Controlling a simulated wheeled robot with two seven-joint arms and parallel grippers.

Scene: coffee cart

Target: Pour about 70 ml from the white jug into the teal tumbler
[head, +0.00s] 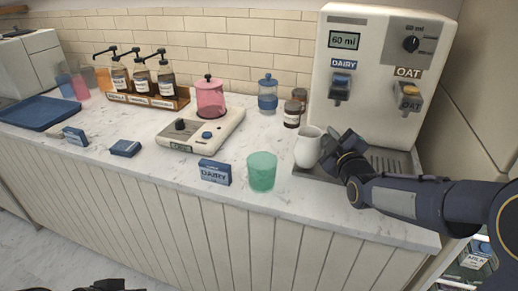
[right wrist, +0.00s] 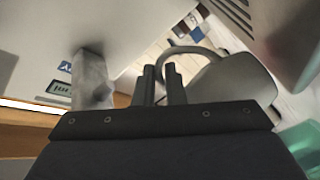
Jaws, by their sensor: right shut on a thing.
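The white jug (head: 307,148) is upright at the left end of the drip tray; I cannot tell whether it rests there or is slightly raised. My right gripper (head: 334,151) is shut on its handle, from the jug's right side. In the right wrist view the fingers (right wrist: 163,86) close on the curved handle, with the jug's body (right wrist: 238,92) to the right. What the jug holds is hidden. The teal tumbler (head: 262,172) stands upright on the counter near its front edge, left of the jug and apart from it. The tumbler (right wrist: 300,147) also shows at the right wrist view's edge.
The drink dispenser (head: 372,75) stands behind the jug, with its drip tray (head: 387,160) in front. A blue DAIRY box (head: 214,172) sits left of the tumbler. A scale-like device (head: 200,133) with a pink canister (head: 210,98) and dark jars (head: 292,113) stand behind.

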